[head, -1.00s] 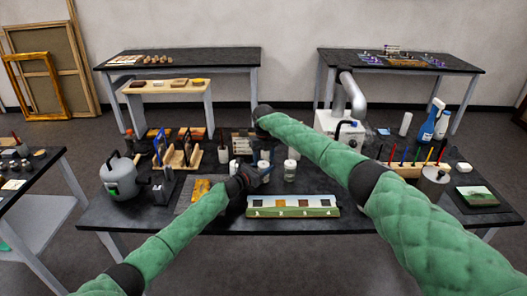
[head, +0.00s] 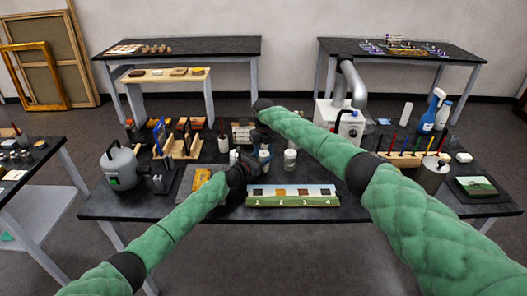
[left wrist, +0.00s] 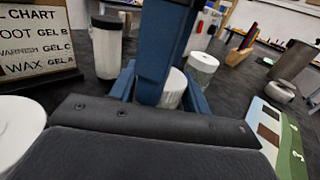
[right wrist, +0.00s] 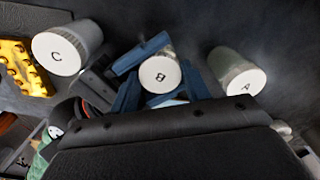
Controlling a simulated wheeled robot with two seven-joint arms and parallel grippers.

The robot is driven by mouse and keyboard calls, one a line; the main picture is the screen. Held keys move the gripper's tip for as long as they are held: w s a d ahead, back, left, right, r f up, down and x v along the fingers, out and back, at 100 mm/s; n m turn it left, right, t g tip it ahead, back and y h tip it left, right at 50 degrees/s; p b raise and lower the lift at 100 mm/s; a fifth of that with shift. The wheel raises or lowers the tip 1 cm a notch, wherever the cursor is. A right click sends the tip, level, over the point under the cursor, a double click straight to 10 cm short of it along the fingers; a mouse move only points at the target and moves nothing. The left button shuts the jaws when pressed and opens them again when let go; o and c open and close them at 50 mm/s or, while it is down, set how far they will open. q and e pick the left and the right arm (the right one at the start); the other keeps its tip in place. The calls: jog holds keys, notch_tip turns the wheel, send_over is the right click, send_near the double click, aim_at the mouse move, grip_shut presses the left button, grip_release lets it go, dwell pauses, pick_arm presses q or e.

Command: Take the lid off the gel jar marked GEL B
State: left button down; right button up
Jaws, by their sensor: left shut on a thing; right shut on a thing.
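The jar marked B (right wrist: 160,74) stands between A and C, its white lid seen from above in the right wrist view. My right gripper (right wrist: 163,88) is shut on the lid from above. My left gripper (left wrist: 163,90) is shut around the jar's body from the side; the jar's white side (left wrist: 173,88) shows between its fingers. I cannot tell whether the lid sits fully on the jar. Jar C (right wrist: 66,48) and jar A (right wrist: 237,72) stand to either side. In the head view, my left gripper (head: 254,164) is at jar B, low over the table.
A chart (left wrist: 38,40) listing SOOT GEL B, VARNISH GEL C and WAX GEL A stands behind. A numbered painted strip (head: 292,197) lies at the table's front. A yellow object (right wrist: 24,66) lies beside jar C. A brush rack (head: 408,160) is at the right.

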jog(key=n, duration=0.6)
jog(key=shift+w+d, duration=0.1)
jog(key=o, duration=1.1)
jog(key=shift+r, duration=0.1)
